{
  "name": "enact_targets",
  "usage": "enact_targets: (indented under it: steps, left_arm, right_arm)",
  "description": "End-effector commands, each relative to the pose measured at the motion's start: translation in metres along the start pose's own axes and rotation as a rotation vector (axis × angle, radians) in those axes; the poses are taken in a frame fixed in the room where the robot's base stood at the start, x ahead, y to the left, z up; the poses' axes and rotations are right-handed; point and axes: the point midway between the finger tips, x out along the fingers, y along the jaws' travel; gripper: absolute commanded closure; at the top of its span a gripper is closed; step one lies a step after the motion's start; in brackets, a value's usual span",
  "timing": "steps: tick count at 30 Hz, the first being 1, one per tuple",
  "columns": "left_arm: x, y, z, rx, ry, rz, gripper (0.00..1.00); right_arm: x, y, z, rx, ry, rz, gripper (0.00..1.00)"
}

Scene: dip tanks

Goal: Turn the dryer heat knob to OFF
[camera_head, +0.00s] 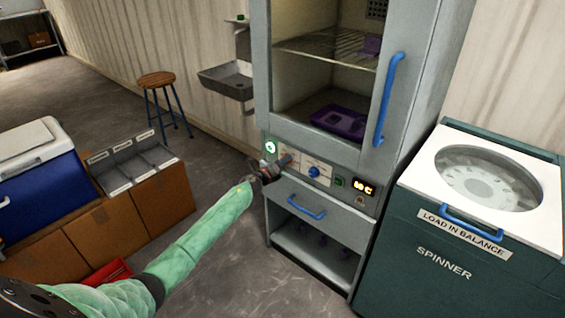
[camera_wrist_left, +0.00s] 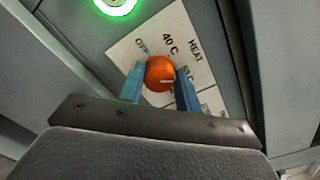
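The dryer (camera_head: 340,150) is a grey cabinet with a control panel below its glass-fronted chamber. In the left wrist view the orange heat knob (camera_wrist_left: 160,73) sits on a white plate (camera_wrist_left: 130,50) marked HEAT, OFF, 40 C and a partly hidden third label. The knob's pale mark points right, toward that third label. My left gripper (camera_wrist_left: 160,76) has its two blue fingers on either side of the knob, seemingly touching it. In the head view my left gripper (camera_head: 272,170) is at the panel's left end and partly hides the knob. My right gripper is not in view.
A green-lit round indicator (camera_wrist_left: 115,3) is beside the plate. A drawer with a blue handle (camera_head: 306,208) lies below. The spinner (camera_head: 450,240) stands at right.

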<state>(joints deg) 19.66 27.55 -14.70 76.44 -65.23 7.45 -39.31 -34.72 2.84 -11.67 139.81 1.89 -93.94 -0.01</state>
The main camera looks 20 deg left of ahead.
Motion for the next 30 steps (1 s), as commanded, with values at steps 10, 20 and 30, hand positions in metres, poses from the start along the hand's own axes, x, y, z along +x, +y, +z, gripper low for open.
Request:
enact_targets:
  steps: [10,20,30]
  left_arm:
    - [0.000,0.000,0.000,-0.013,0.000,0.001,0.89]
    - [0.000,0.000,0.001,-0.140,0.005,0.006,0.89]
    - [0.000,0.001,0.002,-0.353,0.011,0.012,0.89]
  right_arm:
    - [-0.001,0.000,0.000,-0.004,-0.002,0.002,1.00]
    - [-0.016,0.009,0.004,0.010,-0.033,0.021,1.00]
    - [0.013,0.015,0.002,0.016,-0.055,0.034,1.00]
